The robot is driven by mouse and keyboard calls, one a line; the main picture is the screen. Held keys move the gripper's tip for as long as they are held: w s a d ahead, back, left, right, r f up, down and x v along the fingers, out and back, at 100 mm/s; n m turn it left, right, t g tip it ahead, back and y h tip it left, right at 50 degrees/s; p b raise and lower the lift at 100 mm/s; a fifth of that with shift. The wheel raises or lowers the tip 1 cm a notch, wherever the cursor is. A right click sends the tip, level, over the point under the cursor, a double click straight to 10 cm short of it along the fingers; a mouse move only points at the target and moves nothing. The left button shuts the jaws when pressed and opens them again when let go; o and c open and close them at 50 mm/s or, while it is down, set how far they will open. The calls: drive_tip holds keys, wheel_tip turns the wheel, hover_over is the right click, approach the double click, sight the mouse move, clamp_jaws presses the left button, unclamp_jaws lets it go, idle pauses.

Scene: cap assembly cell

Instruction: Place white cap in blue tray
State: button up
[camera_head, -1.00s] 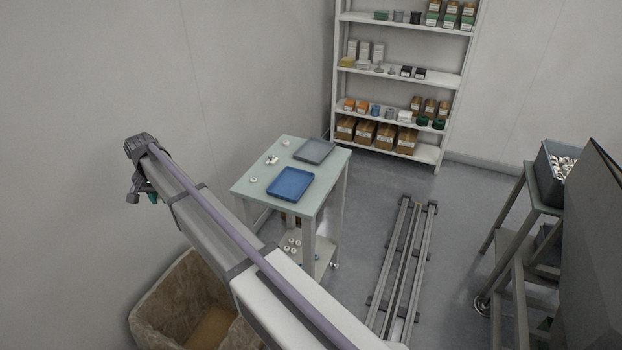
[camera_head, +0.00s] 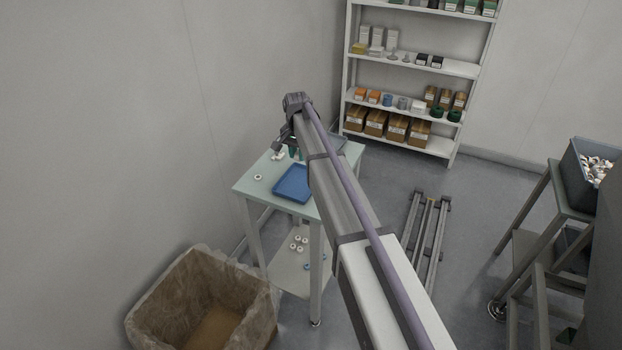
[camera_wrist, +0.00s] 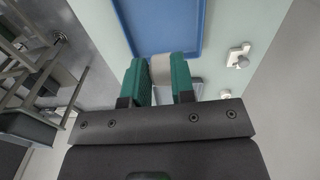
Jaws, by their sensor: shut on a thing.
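My gripper (camera_wrist: 161,75) is shut on a white cap (camera_wrist: 161,68), which sits between its green fingers in the wrist view. In the head view my gripper (camera_head: 292,150) is over the table, at the far side of the blue tray (camera_head: 291,184); the held cap cannot be made out there. The blue tray also shows at the top of the wrist view (camera_wrist: 160,50), just beyond the cap. I cannot tell how high the cap is above the table. My arm hides part of the tray's surroundings.
The tray stands on a pale green table (camera_head: 250,187). A loose white cap (camera_head: 258,177) lies left of the tray. A grey tray (camera_head: 353,147) is partly hidden behind my arm. A lined bin (camera_head: 150,305) stands front left. Shelves (camera_head: 440,66) stand behind.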

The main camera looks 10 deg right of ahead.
sight(299, 185)
wheel_tip(299, 185, down, 10)
drive_tip(key=b, duration=1)
drive_tip(key=shift+a+f, duration=0.1)
drive_tip(key=shift+f, duration=0.1)
drive_tip(key=shift+r, duration=0.25)
drive_tip(key=shift+f, duration=0.15)
drive_tip(key=o, duration=0.7)
drive_tip(key=shift+c, duration=0.2)
wheel_tip(299, 185, up, 13)
drive_tip(key=p, duration=1.2)
drive_tip(key=shift+f, duration=0.2)
drive_tip(key=s+d+n, duration=0.1)
drive_tip(key=s+n, duration=0.6)
drive_tip(key=s, duration=2.9)
drive_tip(key=shift+d+f+n, duration=0.15)
drive_tip(key=shift+n, duration=0.15)
